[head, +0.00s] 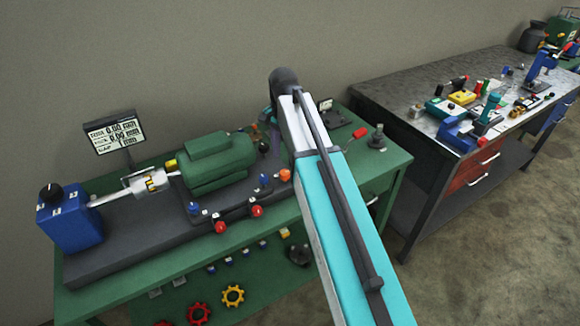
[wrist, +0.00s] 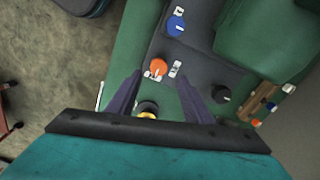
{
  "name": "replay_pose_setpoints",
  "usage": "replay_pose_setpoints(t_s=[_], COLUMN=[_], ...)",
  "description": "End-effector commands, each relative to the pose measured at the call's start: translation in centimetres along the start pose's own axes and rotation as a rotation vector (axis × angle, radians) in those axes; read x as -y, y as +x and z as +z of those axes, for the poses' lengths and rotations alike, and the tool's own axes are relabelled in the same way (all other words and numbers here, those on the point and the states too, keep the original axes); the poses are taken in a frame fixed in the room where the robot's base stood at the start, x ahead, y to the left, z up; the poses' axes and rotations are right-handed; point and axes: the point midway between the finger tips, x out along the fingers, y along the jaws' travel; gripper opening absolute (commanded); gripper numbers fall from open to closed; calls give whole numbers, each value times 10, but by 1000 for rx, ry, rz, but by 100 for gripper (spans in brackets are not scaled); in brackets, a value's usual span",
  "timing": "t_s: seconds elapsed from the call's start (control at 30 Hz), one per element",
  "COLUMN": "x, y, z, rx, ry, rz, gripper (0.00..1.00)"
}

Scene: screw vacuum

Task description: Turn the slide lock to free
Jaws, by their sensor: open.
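In the wrist view my gripper (wrist: 160,77) is open, its two dark fingers apart with nothing held between them. An orange knob (wrist: 158,68) with a pale pointer mark shows between the fingertips, and a small white label (wrist: 176,69) is beside it. A blue knob (wrist: 176,26) is farther up, and a black knob (wrist: 220,94) is to the right. In the head view the orange knob (head: 285,175) is at the right end of the machine's dark base, next to my arm, which hides most of the gripper. The labels are too small to read, so I cannot tell which knob is the slide lock.
The green machine body (head: 205,163) and a blue box (head: 70,218) stand on the green bench (head: 392,162). Red knobs (head: 257,211) line the front edge. A display (head: 115,135) stands behind. A second cluttered bench (head: 385,90) is at the right.

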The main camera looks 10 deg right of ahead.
Motion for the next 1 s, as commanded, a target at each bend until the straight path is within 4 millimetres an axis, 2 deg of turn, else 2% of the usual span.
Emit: replay_pose_setpoints(t_s=[0.5,0.73,1.0], x=[0,0,1], y=[52,63,64], z=[1,1,1], rx=[1,0,0], ry=[-1,-1,-2], rz=[1,0,-1], gripper=[46,46,46])
